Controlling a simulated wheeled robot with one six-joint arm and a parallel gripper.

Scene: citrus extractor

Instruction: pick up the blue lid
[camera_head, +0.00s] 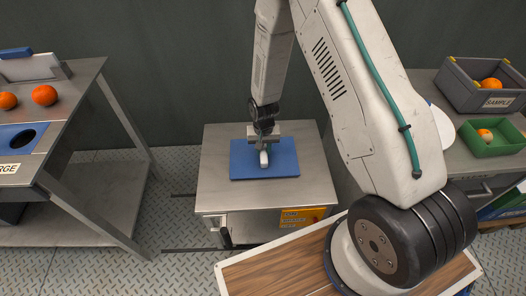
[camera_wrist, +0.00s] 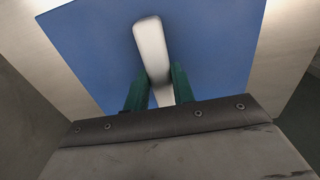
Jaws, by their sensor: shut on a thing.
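The blue lid (camera_head: 283,160) is a flat rectangular panel on top of the low metal cabinet in the middle of the head view. It has a pale bar handle (camera_wrist: 151,45) standing up from it. In the wrist view the blue lid (camera_wrist: 90,45) fills much of the picture. My gripper (camera_head: 263,148) is above the lid, pointing down. In the wrist view its two green fingers (camera_wrist: 158,88) are shut on the handle, one on each side. The lid looks level and in place on the cabinet top; I cannot tell whether it is raised.
The metal cabinet (camera_head: 215,192) has bare top around the lid. A metal table (camera_head: 85,82) with oranges (camera_head: 44,95) and a round hole stands at the left. At the right, a counter holds a grey SAMPLE bin (camera_head: 463,88) and a green tray (camera_head: 497,146), each with fruit.

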